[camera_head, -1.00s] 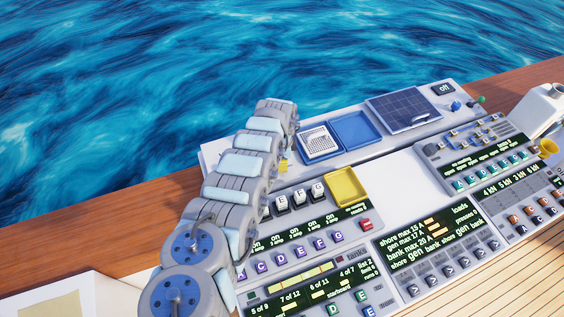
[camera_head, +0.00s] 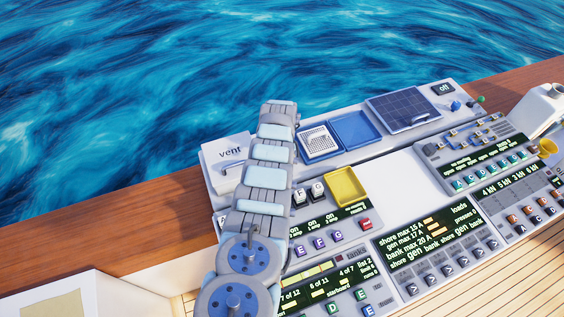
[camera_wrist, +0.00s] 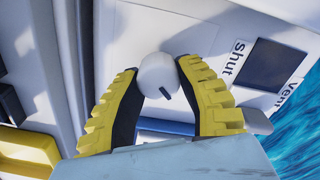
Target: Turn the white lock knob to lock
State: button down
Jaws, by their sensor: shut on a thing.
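The white lock knob (camera_wrist: 157,76) shows in the wrist view as a round white knob with a dark mark on its lower part. My gripper (camera_wrist: 160,88) has yellow-and-black fingers closed on both sides of the knob. The knob sits against a white panel, left of a dark window beside the word "shut" (camera_wrist: 239,60). In the head view my arm hides the knob and the gripper. A white box lid labelled "vent" (camera_head: 229,156) shows left of the arm.
A yellow tray (camera_head: 347,187), a blue tray (camera_head: 356,131) and a speaker grille (camera_head: 319,142) lie right of my arm. Rows of switches and a dark display (camera_head: 424,236) fill the console. Open water lies beyond the wooden rail (camera_head: 130,212).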

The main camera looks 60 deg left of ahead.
jog(key=c, duration=1.8)
grip_release()
jog(key=n, duration=0.1)
jog(key=n+b, duration=0.1)
jog(key=n, duration=0.1)
jog(key=n+b, duration=0.1)
jog(key=shift+f+n, duration=0.25)
jog(key=shift+n, duration=0.05)
jog(key=n+b, duration=0.2)
jog(key=shift+n, duration=0.4)
jog(key=shift+s+a+n+b, duration=0.1)
jog(key=shift+n+b, duration=0.35)
jog(key=shift+n, duration=0.15)
jog(key=shift+r, duration=0.15)
grip_shut()
jog(key=o, duration=1.2)
grip_release()
jog(key=shift+c, duration=0.2)
jog(key=shift+r, duration=0.15)
notch_tip(320, 180, up, 12)
